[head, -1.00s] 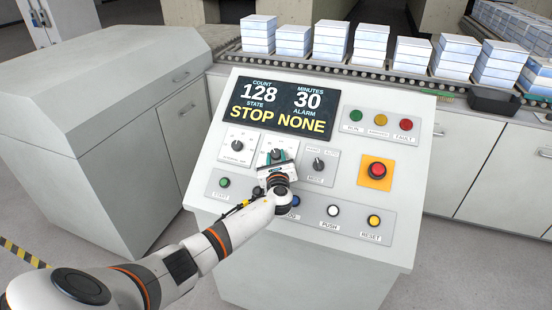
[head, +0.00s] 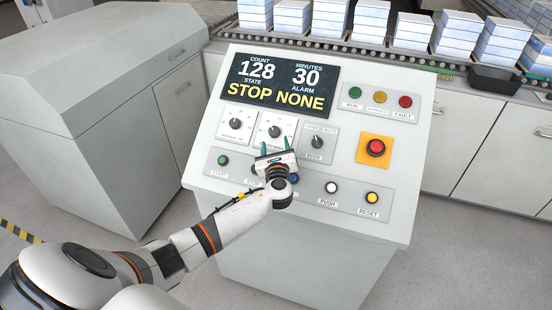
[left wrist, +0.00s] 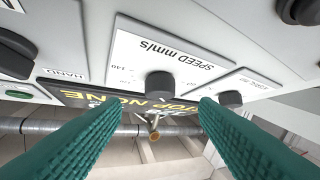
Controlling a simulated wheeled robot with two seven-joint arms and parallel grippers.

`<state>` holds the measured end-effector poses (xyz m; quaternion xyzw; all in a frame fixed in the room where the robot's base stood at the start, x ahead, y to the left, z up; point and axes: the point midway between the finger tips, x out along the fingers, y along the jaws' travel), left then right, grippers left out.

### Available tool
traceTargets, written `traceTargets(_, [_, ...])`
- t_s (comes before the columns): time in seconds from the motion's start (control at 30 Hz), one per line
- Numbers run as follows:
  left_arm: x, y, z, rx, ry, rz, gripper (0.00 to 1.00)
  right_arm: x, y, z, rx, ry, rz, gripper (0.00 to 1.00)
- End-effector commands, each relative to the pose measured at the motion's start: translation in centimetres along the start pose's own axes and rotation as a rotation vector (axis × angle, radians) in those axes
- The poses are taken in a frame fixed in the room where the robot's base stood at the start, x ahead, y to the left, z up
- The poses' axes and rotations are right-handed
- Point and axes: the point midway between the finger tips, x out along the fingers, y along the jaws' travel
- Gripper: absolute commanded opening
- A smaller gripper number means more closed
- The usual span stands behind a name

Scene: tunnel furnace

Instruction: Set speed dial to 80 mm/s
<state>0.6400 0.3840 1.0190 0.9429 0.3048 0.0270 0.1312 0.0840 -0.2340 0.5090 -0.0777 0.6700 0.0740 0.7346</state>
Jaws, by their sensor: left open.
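The speed dial (head: 274,131) is a dark round knob on the middle white plate of the sloped control panel. In the left wrist view the dial (left wrist: 159,84) shows under the upside-down label "SPEED mm/s"; its exact setting is too small to read. My left gripper (head: 274,146) has teal fingers and is open and empty. It is just in front of the dial, on its near side, and looks apart from it. In the left wrist view the dial appears between the spread fingertips of the gripper (left wrist: 160,106), beyond them. My right gripper is not in view.
Another knob (head: 236,123) is left of the dial and the mode knob (head: 317,141) is to its right. A row of buttons, including green start (head: 223,160), lies below. A red emergency button (head: 376,147) is at right. The display (head: 278,84) reads STOP NONE.

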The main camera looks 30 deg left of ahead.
Motion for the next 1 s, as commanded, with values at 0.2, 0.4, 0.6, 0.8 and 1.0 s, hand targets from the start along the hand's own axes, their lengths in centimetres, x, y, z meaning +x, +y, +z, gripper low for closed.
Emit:
traceTargets(0.2, [-4.1, -0.1, 0.1, -0.001, -0.001, 0.001, 0.55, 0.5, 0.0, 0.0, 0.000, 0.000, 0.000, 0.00])
traceTargets(0.4, [-6.1, -0.1, 0.1, 0.001, 0.000, 0.000, 0.55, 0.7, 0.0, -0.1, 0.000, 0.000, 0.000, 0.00])
traceTargets(0.6, [-6.4, 0.0, 0.0, 0.001, 0.000, -0.001, 0.55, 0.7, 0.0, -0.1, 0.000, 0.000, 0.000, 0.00])
traceTargets(0.8, [-6.4, 0.0, 0.0, 0.001, 0.000, -0.001, 0.55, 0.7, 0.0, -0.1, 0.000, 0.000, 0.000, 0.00])
traceTargets(1.0, [-6.4, -0.1, 0.0, -0.003, -0.002, -0.002, 0.55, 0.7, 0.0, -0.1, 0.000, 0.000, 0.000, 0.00])
